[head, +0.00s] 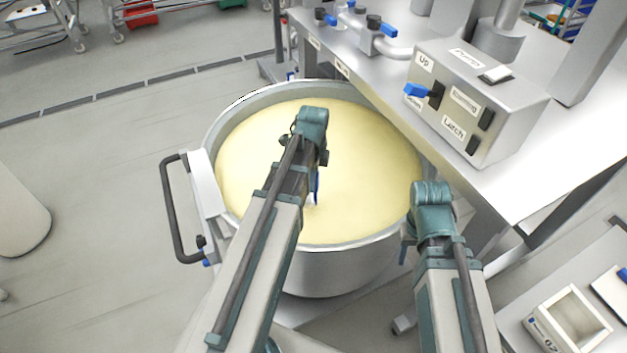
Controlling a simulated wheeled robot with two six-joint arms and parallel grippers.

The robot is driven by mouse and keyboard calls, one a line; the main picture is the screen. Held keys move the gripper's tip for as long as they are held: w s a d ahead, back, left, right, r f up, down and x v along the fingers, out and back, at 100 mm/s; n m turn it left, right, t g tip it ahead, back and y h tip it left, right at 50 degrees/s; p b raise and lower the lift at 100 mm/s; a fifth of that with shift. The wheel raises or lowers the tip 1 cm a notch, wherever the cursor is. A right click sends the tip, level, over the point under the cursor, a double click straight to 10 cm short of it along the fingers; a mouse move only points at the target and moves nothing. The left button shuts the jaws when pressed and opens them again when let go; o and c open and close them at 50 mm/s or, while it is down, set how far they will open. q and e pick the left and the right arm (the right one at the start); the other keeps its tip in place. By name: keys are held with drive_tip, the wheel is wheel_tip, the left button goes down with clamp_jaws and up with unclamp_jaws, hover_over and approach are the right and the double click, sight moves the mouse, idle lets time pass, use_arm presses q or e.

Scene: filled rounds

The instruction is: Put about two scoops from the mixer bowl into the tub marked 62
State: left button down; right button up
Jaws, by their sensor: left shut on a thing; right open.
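The mixer bowl (330,270) is a large round steel bowl filled nearly to the rim with smooth pale yellow mix (250,165). My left arm reaches over it. My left gripper (315,178) is mostly hidden behind its own wrist, above the mix. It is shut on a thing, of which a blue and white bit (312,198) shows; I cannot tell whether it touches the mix. My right gripper (406,248) is open beside the bowl's right rim, largely hidden by its wrist.
A control box (470,105) with a blue lever stands on the steel machine (550,150) at right. A black handle (180,210) sticks out at the bowl's left.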

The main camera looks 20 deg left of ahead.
use_arm(q)
drive_tip(key=shift+f+b, duration=3.2)
drive_tip(key=shift+f, duration=0.35)
drive_tip(key=shift+r, duration=0.2)
wheel_tip(320, 180, up, 20)
drive_tip(key=p, duration=2)
drive_tip(key=shift+r+p, duration=0.2)
drive_tip(key=shift+p, duration=0.15)
drive_tip(key=shift+f, duration=0.1)
wheel_tip(320, 180, down, 5)
drive_tip(key=b, duration=0.4)
drive_tip(key=shift+b, duration=0.4)
drive_tip(key=shift+r, duration=0.3)
